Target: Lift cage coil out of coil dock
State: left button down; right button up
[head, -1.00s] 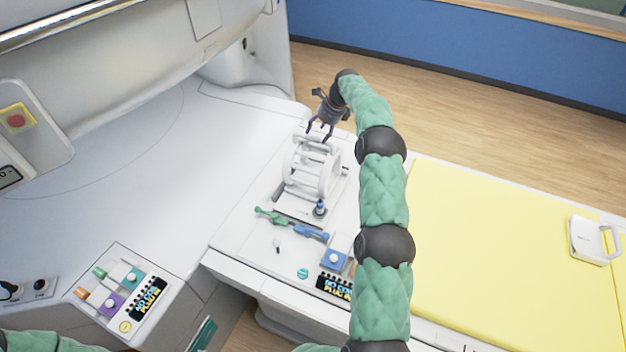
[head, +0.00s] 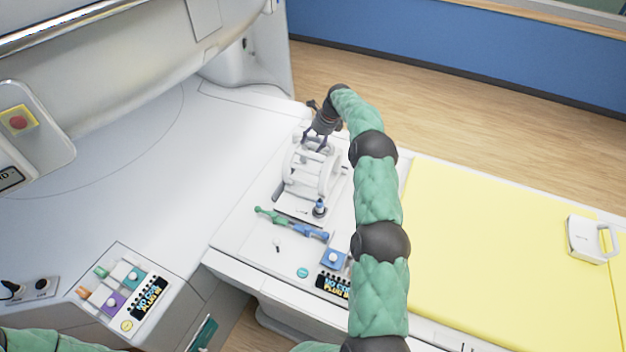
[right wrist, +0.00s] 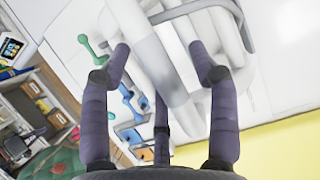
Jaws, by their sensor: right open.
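The white cage coil (head: 325,176), with ring ends and bars between them, sits upright on the white coil dock (head: 300,209) on the table end. My right gripper (head: 314,147) is open at the coil's far upper end. In the right wrist view, the open fingers of my right gripper (right wrist: 160,52) are on either side of a white part of the cage coil (right wrist: 180,75); I cannot tell whether they touch it. My left gripper is out of view; only green arm parts show at the bottom left.
A yellow mattress (head: 500,240) lies to the right. The white surface left of the dock is clear.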

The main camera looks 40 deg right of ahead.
jog(key=shift+f, duration=0.15)
dwell(0.3)
grip_shut()
jog(key=shift+w+d+r, duration=0.1)
jog(key=shift+d+r, duration=0.05)
jog(key=shift+r, duration=0.05)
